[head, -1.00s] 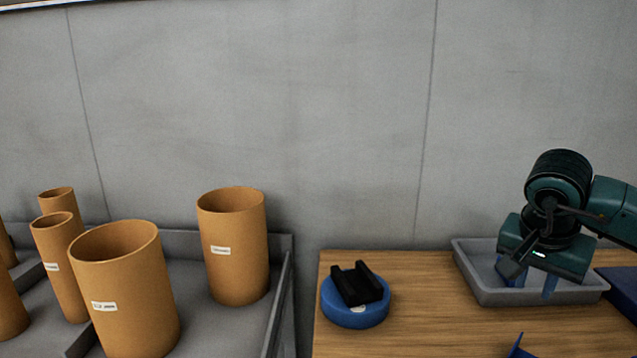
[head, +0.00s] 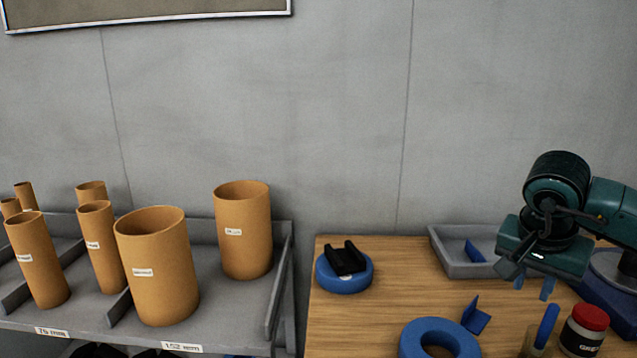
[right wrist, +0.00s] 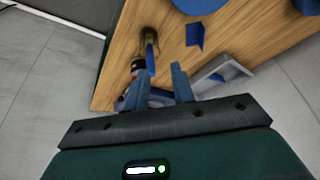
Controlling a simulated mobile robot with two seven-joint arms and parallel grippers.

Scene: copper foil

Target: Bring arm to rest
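My right arm comes in from the right in the head view. Its gripper (head: 533,286) hangs over the right side of the wooden table (head: 370,325), with its two blue fingers apart and nothing between them. In the right wrist view the gripper (right wrist: 160,88) also shows open and empty, with table items beyond the fingers. My left gripper is in neither view.
A grey tray (head: 447,264) holding a blue piece is left of the gripper. Below are a blue ring (head: 408,342), a blue angled piece (head: 476,317) and a red-lidded jar (head: 583,333). A black cradle (head: 345,259) sits on a blue disc. Cardboard tubes (head: 155,275) stand on the left rack.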

